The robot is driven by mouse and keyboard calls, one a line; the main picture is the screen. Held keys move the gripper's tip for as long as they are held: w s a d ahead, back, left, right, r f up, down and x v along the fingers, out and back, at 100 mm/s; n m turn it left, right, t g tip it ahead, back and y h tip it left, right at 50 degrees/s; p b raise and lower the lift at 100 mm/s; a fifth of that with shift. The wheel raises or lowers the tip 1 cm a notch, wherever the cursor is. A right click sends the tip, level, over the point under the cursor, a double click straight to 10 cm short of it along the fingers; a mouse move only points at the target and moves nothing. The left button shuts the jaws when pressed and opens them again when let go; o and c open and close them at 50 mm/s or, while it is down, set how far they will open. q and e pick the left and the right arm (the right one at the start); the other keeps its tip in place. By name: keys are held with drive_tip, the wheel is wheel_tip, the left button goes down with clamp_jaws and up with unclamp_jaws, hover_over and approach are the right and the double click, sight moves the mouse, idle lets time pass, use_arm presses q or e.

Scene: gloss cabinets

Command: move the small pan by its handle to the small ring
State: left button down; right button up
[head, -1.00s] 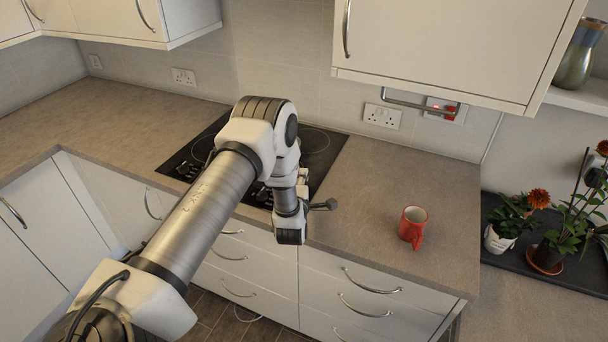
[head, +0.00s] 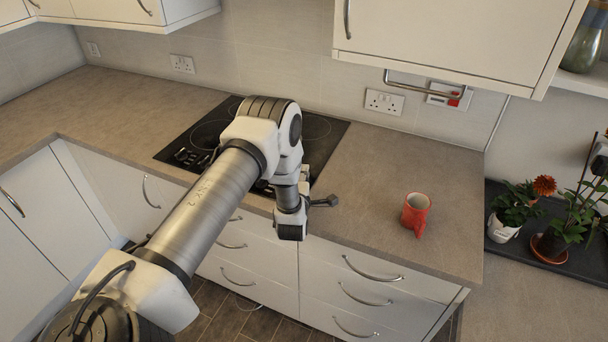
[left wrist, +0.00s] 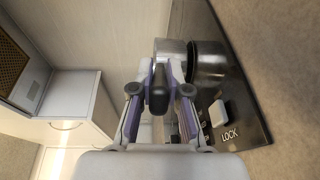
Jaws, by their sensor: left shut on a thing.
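The small pan (left wrist: 172,48) shows in the left wrist view as a shiny metal cylinder beside the black glass of the hob, with a dark likeness of it in the glass. My left gripper (left wrist: 160,90) is shut on the pan's dark handle (left wrist: 158,96), which sits between its two fingers. In the head view the hob (head: 335,150) lies in the counter, partly behind my left arm, which hides the pan. Faint rings show on the hob, one at the left (head: 210,134) and one at the back right (head: 318,127); I cannot tell which is the small ring. My right gripper is not in view.
A red mug (head: 415,212) stands on the counter right of the hob. Potted plants (head: 545,225) stand on a dark tray at the far right. A wall cabinet (head: 450,45) hangs above. The counter (head: 365,180) between hob and mug is clear.

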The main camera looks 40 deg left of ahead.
use_arm(q)
drive_tip(key=shift+w+f+b, duration=0.15)
drive_tip(key=shift+f+b, duration=0.2)
drive_tip(key=c, duration=1.1)
unclamp_jaws()
drive_tip(key=v, duration=1.2)
